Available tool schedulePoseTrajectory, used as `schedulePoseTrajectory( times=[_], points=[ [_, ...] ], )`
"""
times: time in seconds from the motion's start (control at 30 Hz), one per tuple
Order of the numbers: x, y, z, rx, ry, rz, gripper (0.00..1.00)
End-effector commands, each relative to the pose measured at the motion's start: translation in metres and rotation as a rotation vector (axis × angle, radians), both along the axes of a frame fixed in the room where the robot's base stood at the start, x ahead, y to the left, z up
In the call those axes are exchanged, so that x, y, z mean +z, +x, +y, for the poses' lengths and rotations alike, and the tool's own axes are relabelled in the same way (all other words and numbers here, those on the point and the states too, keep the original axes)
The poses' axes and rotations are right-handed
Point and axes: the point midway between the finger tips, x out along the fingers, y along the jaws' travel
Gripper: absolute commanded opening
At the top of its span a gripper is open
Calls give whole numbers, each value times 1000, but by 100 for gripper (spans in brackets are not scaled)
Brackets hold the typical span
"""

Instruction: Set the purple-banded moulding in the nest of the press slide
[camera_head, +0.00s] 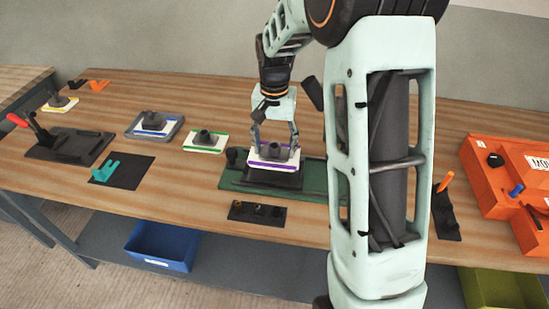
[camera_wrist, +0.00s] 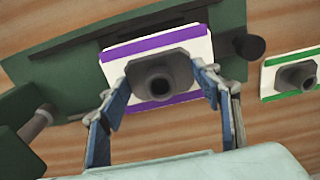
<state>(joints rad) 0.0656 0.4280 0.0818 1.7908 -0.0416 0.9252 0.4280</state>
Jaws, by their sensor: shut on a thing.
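The purple-banded moulding (camera_head: 272,163) is a white flanged plate with purple bands and a grey hollow boss. My gripper (camera_head: 275,147) is shut on its boss from above. In the wrist view, the fingers (camera_wrist: 164,80) grip both sides of the boss of the moulding (camera_wrist: 150,49). The moulding is over the dark nest block (camera_head: 271,180) of the press slide, which is on a green base (camera_head: 314,172). It looks level and roughly lined up with the nest. I cannot tell whether it rests in the nest or is just above it; the plate hides the nest's inside.
A green-banded moulding (camera_head: 205,142) lies just left of the press. Further left are a blue-banded moulding (camera_head: 153,122) in a grey tray, a teal piece (camera_head: 105,171) on a dark mat, and a red-handled clamp (camera_head: 68,146). A dark strip (camera_head: 256,213) lies in front; an orange case (camera_head: 505,170) stands right.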

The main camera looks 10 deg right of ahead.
Motion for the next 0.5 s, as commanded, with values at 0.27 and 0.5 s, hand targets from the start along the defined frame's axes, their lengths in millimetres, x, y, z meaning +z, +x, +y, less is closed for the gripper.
schedulePoseTrajectory(
  times=[0.27, 0.5],
  points=[
    [-28, -1, 0, 1, 0, 2, 21],
    [-42, 1, 0, 1, 0, -3, 21]
  ],
)
